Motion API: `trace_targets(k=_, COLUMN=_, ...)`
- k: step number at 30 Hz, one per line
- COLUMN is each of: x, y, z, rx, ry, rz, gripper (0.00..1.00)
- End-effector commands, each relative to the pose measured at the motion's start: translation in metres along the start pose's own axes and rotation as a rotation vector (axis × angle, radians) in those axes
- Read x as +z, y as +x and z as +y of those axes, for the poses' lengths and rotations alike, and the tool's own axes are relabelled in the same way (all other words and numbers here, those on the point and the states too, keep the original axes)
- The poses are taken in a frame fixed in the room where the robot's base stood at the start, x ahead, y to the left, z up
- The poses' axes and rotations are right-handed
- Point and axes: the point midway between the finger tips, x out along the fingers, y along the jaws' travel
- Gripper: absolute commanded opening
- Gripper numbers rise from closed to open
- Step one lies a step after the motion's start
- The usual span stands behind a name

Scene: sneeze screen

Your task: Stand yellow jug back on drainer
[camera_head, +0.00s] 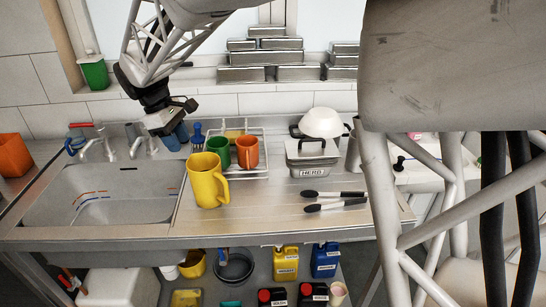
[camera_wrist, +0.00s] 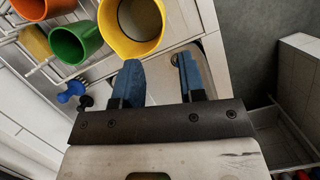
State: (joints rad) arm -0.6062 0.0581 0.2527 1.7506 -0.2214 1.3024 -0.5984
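The yellow jug (camera_head: 206,182) stands upright on the steel draining board, in front of and to the left of the wire drainer (camera_head: 262,172). A green mug (camera_head: 219,150) and an orange mug (camera_head: 247,152) are at the drainer. My gripper (camera_head: 177,138) is above the back right of the sink, behind and left of the jug, with nothing in it. In the wrist view its blue fingers (camera_wrist: 160,78) are spread apart, and the jug (camera_wrist: 158,45) lies just beyond them, not between them. The green mug (camera_wrist: 66,50) is beside it.
The sink (camera_head: 105,200) is left of the jug. A blue brush (camera_head: 197,136) stands close to my gripper. Right of the drainer are a metal container labelled HERB (camera_head: 311,160), a white bowl (camera_head: 322,122) and black-handled tools (camera_head: 335,200). The board's front strip is clear.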

Motion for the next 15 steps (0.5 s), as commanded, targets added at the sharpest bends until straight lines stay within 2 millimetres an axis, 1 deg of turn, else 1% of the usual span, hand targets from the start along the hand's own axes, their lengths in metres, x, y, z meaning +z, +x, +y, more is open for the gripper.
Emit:
trace_targets(k=5, x=0.006, y=0.000, z=0.000, rx=0.000, ry=0.011, rz=0.004, gripper=0.37)
trace_targets(k=8, x=0.018, y=-0.001, z=0.001, rx=-0.001, ry=0.036, rz=0.014, gripper=0.37)
trace_targets(k=11, x=0.038, y=-0.001, z=0.001, rx=-0.004, ry=0.079, rz=0.031, gripper=0.37)
trace_targets(k=14, x=0.068, y=-0.001, z=0.001, rx=-0.007, ry=0.140, rz=0.053, gripper=0.37)
trace_targets(k=15, x=0.081, y=0.001, z=0.000, rx=-0.009, ry=0.170, rz=0.063, gripper=0.37)
